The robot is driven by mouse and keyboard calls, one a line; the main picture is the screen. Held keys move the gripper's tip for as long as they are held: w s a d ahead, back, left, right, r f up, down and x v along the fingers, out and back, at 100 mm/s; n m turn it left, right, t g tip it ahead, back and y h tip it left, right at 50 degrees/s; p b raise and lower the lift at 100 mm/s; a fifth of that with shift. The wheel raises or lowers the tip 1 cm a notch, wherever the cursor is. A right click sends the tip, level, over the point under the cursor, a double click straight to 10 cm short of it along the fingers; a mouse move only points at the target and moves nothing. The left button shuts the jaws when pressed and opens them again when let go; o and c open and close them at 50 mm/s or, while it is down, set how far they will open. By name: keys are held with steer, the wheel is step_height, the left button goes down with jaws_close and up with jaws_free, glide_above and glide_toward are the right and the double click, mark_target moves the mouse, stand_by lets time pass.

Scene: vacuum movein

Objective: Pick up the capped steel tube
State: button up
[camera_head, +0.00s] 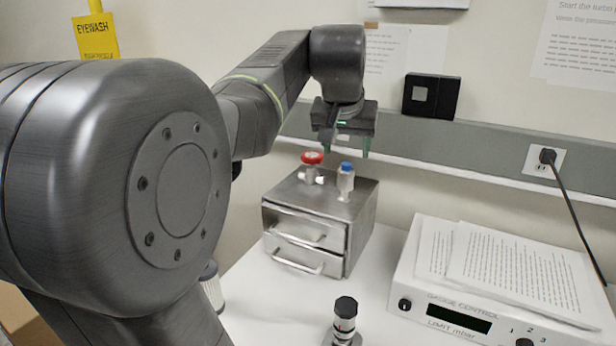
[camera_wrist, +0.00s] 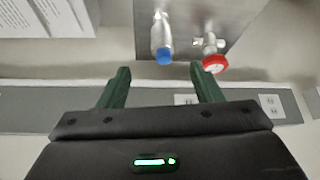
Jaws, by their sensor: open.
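A steel tube with a black cap (camera_head: 344,318) stands upright on the white bench at the bottom of the head view; its lower end is cut off by the frame edge. My gripper (camera_head: 350,147) is high above the steel drawer cabinet, up and behind the black-capped tube and well apart from it. In the wrist view my gripper (camera_wrist: 160,72) has its two green fingers spread with nothing between them. A small blue-capped vial-like piece (camera_head: 346,180) and a red-knobbed valve (camera_head: 312,168) stand on the cabinet below the fingers. The black-capped tube is not visible in the wrist view.
The steel drawer cabinet (camera_head: 352,238) stands on the bench. A gauge control box (camera_head: 405,280) with papers on top is at the right. A ribbed cylinder (camera_head: 212,290) is partly hidden behind my arm. Bare bench lies between cabinet and box.

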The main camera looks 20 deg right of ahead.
mark_target(347, 172)
steer(key=x, duration=0.7)
steer(key=shift+w+p+x, duration=0.15)
steer(key=shift+p+x, duration=0.05)
steer(key=shift+x, duration=1.2)
steer(key=shift+w+p+x, duration=0.15)
steer(key=shift+x, duration=1.2)
steer(key=shift+r, duration=0.1)
steer(key=shift+c, duration=0.2)
steer(key=c, duration=1.1)
